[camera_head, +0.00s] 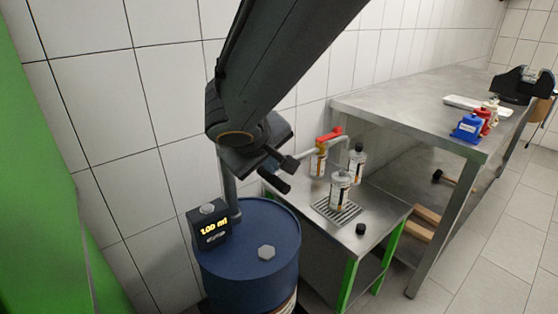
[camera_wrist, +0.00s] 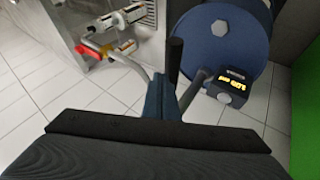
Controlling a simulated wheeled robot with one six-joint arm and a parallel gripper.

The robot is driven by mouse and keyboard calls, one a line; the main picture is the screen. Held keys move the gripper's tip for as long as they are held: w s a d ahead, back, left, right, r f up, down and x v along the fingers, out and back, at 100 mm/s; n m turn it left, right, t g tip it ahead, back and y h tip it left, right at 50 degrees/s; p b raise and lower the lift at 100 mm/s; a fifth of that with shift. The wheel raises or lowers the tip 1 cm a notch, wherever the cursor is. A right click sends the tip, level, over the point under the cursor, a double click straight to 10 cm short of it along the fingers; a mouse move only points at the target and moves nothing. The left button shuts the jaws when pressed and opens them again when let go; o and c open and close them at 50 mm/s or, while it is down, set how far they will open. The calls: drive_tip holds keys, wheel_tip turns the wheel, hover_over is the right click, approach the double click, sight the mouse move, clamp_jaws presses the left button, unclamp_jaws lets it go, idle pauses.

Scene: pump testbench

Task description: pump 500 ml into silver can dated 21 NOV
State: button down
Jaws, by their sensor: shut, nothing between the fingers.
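A silver can (camera_head: 340,192) with a white label stands upright on the drip grate, below the pump's spout (camera_head: 338,141). A second silver can (camera_head: 357,162) stands behind it, and a can with an orange label (camera_head: 318,162) stands to the left. The label dates are too small to read. The pump's box (camera_head: 209,226) on the blue drum (camera_head: 262,233) has a lit display that appears to read 1.00 ml; it also shows in the wrist view (camera_wrist: 232,84). My gripper (camera_head: 282,174) is shut and empty above the drum, left of the cans.
A small black cap (camera_head: 361,229) lies on the steel bench (camera_head: 385,210) right of the grate.

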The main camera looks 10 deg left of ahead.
drive_tip(key=shift+s+d+f+b, duration=0.1)
drive_tip(key=shift+d+f+b, duration=0.05)
drive_tip(key=shift+f+b, duration=1.5)
drive_tip(key=shift+s+d+f+b, duration=0.1)
drive_tip(key=shift+d+f+b, duration=0.05)
drive_tip(key=shift+f+b, duration=1.45)
idle(3.5)
drive_tip(key=shift+r, duration=0.35)
